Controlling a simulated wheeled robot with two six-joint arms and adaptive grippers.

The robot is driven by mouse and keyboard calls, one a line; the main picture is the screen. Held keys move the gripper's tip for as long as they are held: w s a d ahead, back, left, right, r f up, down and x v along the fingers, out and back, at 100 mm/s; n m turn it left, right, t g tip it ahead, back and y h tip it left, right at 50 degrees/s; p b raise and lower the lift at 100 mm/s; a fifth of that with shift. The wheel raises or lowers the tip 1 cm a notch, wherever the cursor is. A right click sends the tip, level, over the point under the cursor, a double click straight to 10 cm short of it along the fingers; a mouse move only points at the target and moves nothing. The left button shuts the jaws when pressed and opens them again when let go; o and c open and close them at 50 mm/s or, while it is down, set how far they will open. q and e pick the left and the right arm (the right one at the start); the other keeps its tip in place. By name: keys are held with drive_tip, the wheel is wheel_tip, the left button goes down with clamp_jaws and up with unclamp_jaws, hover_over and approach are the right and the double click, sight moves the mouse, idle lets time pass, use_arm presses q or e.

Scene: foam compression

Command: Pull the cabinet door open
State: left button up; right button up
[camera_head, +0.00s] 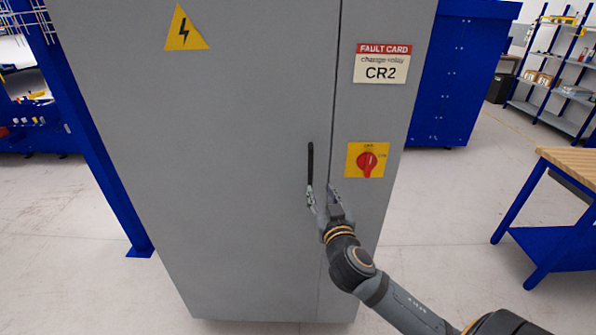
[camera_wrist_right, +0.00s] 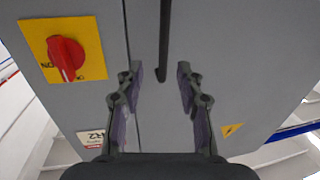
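The tall grey cabinet's door (camera_head: 215,180) is shut, with a narrow seam along its right edge. A black vertical bar handle (camera_head: 310,163) is on the door near that seam. My right gripper (camera_head: 320,194) is open at the handle's lower end, its fingers pointing toward the door. In the right wrist view the handle (camera_wrist_right: 164,40) runs down from the top and ends between the two spread fingertips (camera_wrist_right: 156,75), with a gap on both sides. I cannot tell whether the tips reach the handle in depth. My left gripper is not in view.
A red rotary switch (camera_head: 367,163) on a yellow plate is right of the handle. A fault card reading CR2 (camera_head: 381,64) is above it. A wooden-topped workbench (camera_head: 570,160) stands at the right. A blue post (camera_head: 105,175) stands left of the cabinet.

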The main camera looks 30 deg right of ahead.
sight(311, 171)
drive_tip(key=p+x, duration=0.1)
drive_tip(key=x, duration=0.2)
drive_tip(key=r+p+x, duration=0.1)
drive_tip(key=x, duration=0.2)
drive_tip(key=p+x, duration=0.1)
drive_tip(key=x, duration=0.2)
drive_tip(key=shift+w+a+r, duration=0.15)
drive_tip(key=shift+w+r, duration=0.1)
drive_tip(key=shift+w, duration=0.15)
drive_tip(key=shift+w+f, duration=0.1)
drive_tip(key=shift+w, duration=0.2)
clamp_jaws()
